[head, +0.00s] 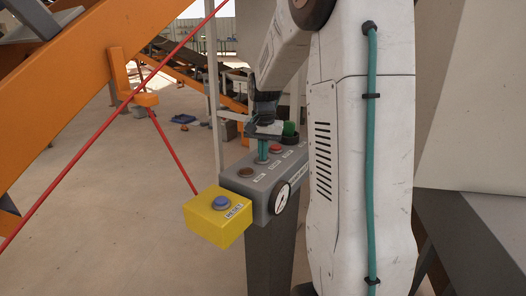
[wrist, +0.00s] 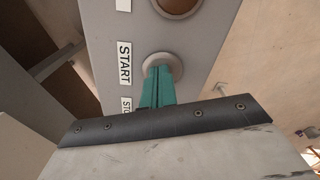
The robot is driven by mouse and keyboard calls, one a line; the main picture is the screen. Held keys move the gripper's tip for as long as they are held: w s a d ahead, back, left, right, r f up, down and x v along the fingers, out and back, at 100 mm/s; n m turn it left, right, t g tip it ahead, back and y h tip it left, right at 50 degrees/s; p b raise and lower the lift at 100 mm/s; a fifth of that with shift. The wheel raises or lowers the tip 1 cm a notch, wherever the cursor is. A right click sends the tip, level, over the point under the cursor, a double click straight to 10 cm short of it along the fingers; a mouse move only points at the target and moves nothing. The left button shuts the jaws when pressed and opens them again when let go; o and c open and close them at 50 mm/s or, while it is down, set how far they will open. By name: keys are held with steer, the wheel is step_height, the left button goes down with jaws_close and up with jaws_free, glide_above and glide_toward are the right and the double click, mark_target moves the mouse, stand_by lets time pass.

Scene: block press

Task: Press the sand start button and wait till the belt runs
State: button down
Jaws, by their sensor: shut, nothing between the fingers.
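The grey control box (head: 262,190) stands on a post, with a row of buttons on its top. In the wrist view, the start button's pale round collar (wrist: 178,66) sits beside the START label (wrist: 124,62). My gripper (wrist: 158,72) is shut, its teal fingertips over the middle of that collar. They hide the button's cap, so I cannot tell whether it is pressed in. In the head view, my gripper (head: 262,158) points down at the box top between a brown round lamp or button (head: 246,172) and a red button (head: 276,149).
A yellow box (head: 218,232) with a blue RESET button (head: 221,202) is fixed at the near end. A gauge (head: 282,198) is on the box's side. A red cord (head: 172,150) runs to the yellow box. A dark belt conveyor (head: 185,72) is behind; its motion cannot be told.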

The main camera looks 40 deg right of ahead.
steer(key=shift+s+a+f, duration=0.1)
steer(key=shift+s+f, duration=0.05)
steer(key=shift+f, duration=0.2)
step_height(320, 180, up, 15)
steer(key=shift+s+f, duration=0.1)
stand_by(0.7)
steer(key=s+a+f+n, duration=0.2)
steer(key=s+a+n, duration=0.1)
steer(key=s+a, duration=0.5)
steer(key=s+a+f+n, duration=0.3)
steer(key=s+a+n, duration=0.1)
steer(key=s+a, duration=0.4)
steer(key=s+a+f+n+t, duration=0.1)
steer(key=s+a+n, duration=0.3)
steer(key=s+a, duration=0.4)
steer(key=shift+a+f, duration=0.75)
steer(key=shift+a, duration=0.4)
